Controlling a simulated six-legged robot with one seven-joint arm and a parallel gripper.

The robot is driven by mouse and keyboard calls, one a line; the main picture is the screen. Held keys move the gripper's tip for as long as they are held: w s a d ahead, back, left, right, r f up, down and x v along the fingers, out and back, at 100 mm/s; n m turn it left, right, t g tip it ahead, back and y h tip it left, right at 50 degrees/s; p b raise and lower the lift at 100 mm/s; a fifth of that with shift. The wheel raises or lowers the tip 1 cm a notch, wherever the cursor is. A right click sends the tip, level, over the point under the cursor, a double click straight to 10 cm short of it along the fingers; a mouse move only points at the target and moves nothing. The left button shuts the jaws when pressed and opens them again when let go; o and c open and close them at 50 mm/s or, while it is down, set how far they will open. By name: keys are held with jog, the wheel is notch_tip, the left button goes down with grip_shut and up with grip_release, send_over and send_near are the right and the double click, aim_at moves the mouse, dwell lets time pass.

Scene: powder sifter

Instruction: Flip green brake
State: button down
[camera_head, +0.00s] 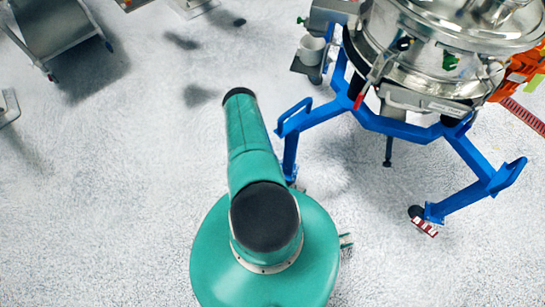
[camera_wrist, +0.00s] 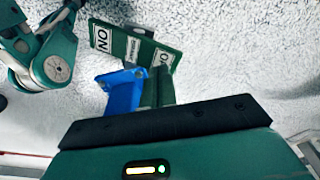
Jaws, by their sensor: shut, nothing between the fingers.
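A green brake plate (camera_wrist: 135,46) with white labels shows at the top of the wrist view, tilted. My gripper (camera_wrist: 160,76) is shut and empty, its dark green fingers pointing at the plate's lower right part. The fingertips overlap the plate in the picture; I cannot tell whether they touch it. A blue frame part (camera_wrist: 122,90) is just left of the fingers. In the head view the gripper and the green plate do not show.
The steel sifter (camera_head: 440,50) stands at the upper right of the head view on a blue frame (camera_head: 400,125). A castor with a red and white plate (camera_head: 424,227) is at its right foot. A grey cart (camera_head: 52,30) is at the upper left.

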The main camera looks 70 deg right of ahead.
jog(key=shift+f, duration=1.25)
dwell(0.7)
jog(key=shift+r, duration=3.5)
